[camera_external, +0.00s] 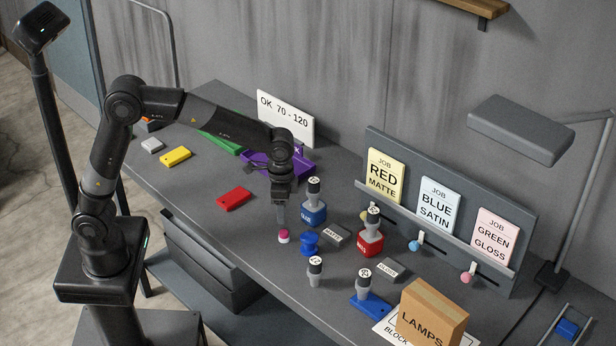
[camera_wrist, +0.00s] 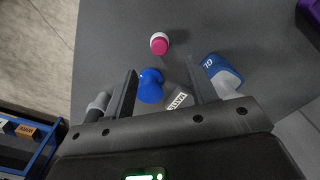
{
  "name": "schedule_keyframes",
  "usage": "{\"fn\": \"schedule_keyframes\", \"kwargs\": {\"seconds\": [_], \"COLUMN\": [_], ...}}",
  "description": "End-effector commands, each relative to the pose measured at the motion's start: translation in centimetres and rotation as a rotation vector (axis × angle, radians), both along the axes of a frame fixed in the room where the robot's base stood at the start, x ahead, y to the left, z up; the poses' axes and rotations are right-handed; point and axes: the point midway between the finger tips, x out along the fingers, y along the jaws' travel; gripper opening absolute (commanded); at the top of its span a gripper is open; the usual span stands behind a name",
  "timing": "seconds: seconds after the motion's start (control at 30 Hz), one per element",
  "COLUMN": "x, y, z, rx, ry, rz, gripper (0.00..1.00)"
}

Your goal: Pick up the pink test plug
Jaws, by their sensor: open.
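The pink test plug (camera_external: 284,237), pink with a white part, sits on the grey bench just below my fingertips in the external view. In the wrist view the pink test plug (camera_wrist: 159,43) lies beyond the fingertips, apart from them. My gripper (camera_external: 281,222) points down over the bench, open and empty; its two fingers also show in the wrist view (camera_wrist: 160,78). A blue plug (camera_external: 310,243) stands right of the pink one; in the wrist view this blue plug (camera_wrist: 150,86) appears between the fingers. The height of the fingertips above the bench is unclear.
A blue-based bottle (camera_external: 314,212), a red-based bottle (camera_external: 370,242) and a small grey bottle (camera_external: 315,272) stand close by. Grey labelled blocks (camera_external: 334,235) lie among them. A red tag (camera_external: 235,199) lies to the left. The bench front between red tag and plug is clear.

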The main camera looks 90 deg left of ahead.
Motion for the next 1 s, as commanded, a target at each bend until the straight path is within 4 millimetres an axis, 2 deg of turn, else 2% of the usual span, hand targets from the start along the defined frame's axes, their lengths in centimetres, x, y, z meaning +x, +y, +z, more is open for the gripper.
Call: {"fn": "schedule_keyframes", "kwargs": {"seconds": [0.1,0.37,0.7,1.0], "x": [-0.1,0.0,0.3,0.3], "y": [0.0,0.0,-0.2,-0.1], "z": [-2.1,-4.4,-8.8,-9.1], "rx": [0.000,0.000,0.000,0.000], "ry": [0.005,0.003,0.002,0.000], "rz": [0.000,0.000,0.000,0.000], "gripper": [0.52,0.52,0.52,0.50]}}
